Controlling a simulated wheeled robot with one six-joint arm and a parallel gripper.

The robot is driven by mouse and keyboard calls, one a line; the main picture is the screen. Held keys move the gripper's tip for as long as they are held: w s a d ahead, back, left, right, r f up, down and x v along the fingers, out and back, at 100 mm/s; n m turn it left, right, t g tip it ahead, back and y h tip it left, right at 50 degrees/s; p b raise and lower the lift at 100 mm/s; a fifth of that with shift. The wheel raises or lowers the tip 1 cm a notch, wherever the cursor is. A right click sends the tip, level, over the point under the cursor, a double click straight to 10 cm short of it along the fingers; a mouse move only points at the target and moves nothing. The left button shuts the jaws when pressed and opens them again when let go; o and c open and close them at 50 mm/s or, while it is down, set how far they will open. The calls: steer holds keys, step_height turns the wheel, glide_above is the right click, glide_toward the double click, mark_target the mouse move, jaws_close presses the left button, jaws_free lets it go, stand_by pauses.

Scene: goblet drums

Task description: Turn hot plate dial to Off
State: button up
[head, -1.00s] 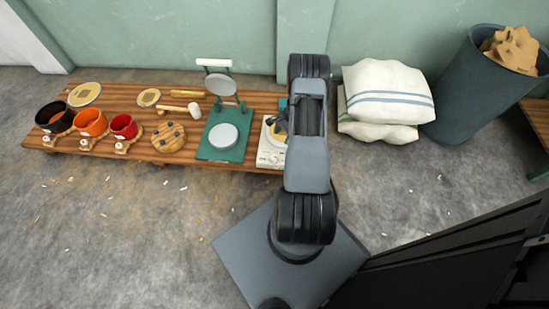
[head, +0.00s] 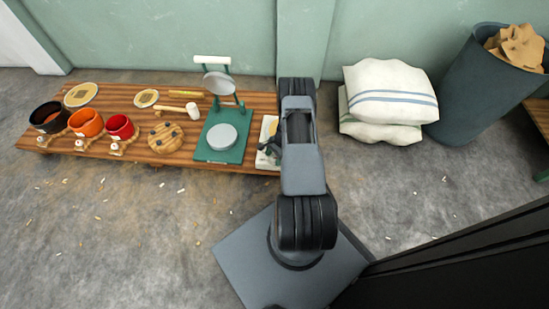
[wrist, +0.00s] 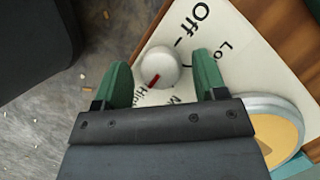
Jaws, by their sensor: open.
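The hot plate (head: 265,158) is a cream box at the right end of the low wooden bench, mostly hidden behind my arm in the head view. In the wrist view its cream panel (wrist: 235,60) carries the words Off, Low, Med and High around a round white dial (wrist: 160,68). The dial's red mark points down-left, toward High and away from Off. My gripper (wrist: 165,85) is open, with one green finger on each side of the dial. I cannot tell whether either finger touches it. A plate with a tan disc (wrist: 272,135) shows at lower right.
A green press (head: 222,140) stands just left of the hot plate. A mallet (head: 180,108), a wooden disc (head: 165,137) and several colored pots (head: 86,122) sit farther left on the bench (head: 200,170). White sacks (head: 392,95) and a bin (head: 480,85) stand to the right.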

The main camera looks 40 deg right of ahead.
steer(key=shift+c, duration=0.3)
steer(key=c, duration=0.8)
steer(key=shift+f, duration=0.1)
steer(key=shift+c, duration=0.2)
